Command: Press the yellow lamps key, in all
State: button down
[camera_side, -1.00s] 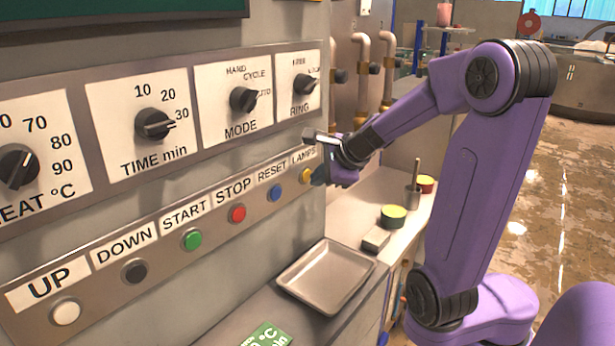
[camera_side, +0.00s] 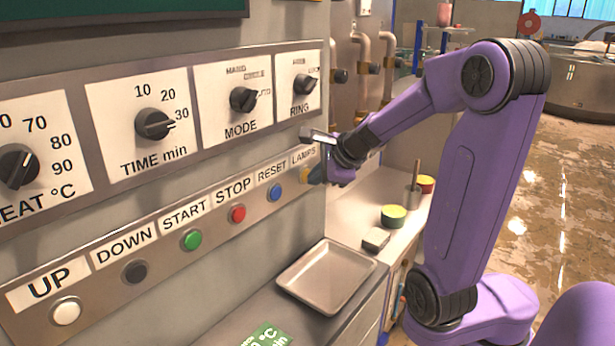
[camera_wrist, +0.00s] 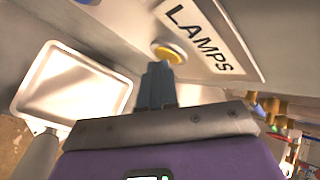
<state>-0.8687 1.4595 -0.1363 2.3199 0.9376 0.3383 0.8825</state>
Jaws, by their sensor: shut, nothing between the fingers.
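The yellow lamps key (camera_side: 304,176) is the rightmost button on the button strip, under the LAMPS label. It also shows in the wrist view (camera_wrist: 170,53), a yellow button in a pale ring next to the LAMPS label (camera_wrist: 208,37). My gripper (camera_side: 316,176) is shut and empty, with its fingertips at the lamps key and partly covering it in the side view. In the wrist view my shut fingers (camera_wrist: 156,80) point at the key, their tips just at its lower edge. I cannot tell whether they touch it.
The blue RESET button (camera_side: 276,192) and red STOP button (camera_side: 237,214) sit to the left on the strip. The RING knob (camera_side: 304,84) is above. A metal tray (camera_side: 328,278) lies on the counter below.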

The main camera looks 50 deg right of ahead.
jog(key=shift+s, duration=0.1)
dwell(0.3)
jog(key=shift+s, duration=0.75)
jog(key=s, duration=0.5)
dwell(0.8)
